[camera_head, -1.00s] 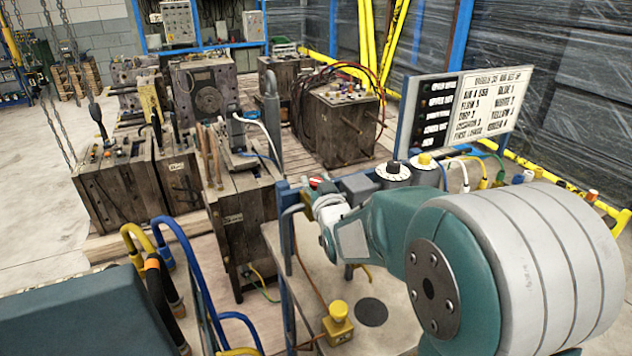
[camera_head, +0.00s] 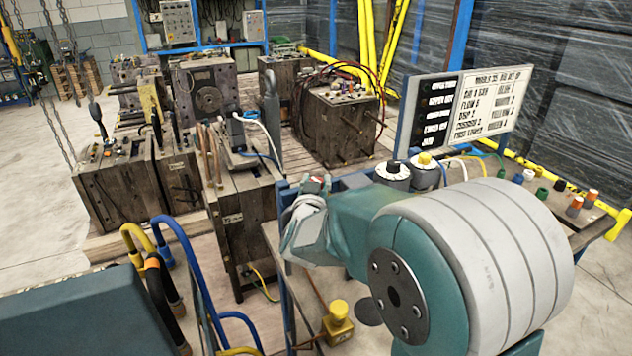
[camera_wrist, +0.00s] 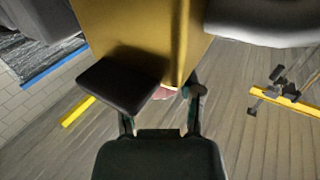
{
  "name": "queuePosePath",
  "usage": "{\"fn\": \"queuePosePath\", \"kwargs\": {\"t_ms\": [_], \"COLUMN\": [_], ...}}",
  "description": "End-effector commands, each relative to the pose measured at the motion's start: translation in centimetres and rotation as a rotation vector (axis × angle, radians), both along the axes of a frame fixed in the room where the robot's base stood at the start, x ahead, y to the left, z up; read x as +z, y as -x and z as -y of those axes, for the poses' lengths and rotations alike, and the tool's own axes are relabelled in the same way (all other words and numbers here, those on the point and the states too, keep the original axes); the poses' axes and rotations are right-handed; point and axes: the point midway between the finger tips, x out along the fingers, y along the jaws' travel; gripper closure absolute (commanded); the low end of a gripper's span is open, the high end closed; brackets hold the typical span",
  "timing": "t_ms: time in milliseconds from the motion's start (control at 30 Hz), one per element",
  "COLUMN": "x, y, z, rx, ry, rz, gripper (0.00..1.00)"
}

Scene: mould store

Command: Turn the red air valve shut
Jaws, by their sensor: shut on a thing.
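A small red part (camera_head: 316,179), which looks like the red air valve, shows just above my wrist at the blue-edged bench in the head view. In the wrist view, a pinkish-red piece (camera_wrist: 165,92) shows between the fingers of my gripper (camera_wrist: 160,88), beside a large brass-yellow block (camera_wrist: 145,35). My gripper is shut on this piece, which I take to be the red valve. The fingers and block hide most of it, so the handle's angle cannot be told. In the head view my wrist covers the fingertips.
Coloured hoses (camera_head: 200,275) rise at the front left. Heavy moulds (camera_head: 235,205) crowd the pallet to the left.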

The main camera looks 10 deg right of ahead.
Motion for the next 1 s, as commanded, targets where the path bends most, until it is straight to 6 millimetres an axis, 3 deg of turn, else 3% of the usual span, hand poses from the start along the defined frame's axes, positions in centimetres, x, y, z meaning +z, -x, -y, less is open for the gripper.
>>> {"fn": "queuePosePath", "kwargs": {"t_ms": [500, 1000], "x": [0.10, 0.16], "y": [-0.10, -0.10], "z": [-0.18, -0.17], "rx": [-0.225, -0.255], "ry": [0.001, 0.002], "rz": [0.002, 0.004], "gripper": [1.00, 1.00]}}
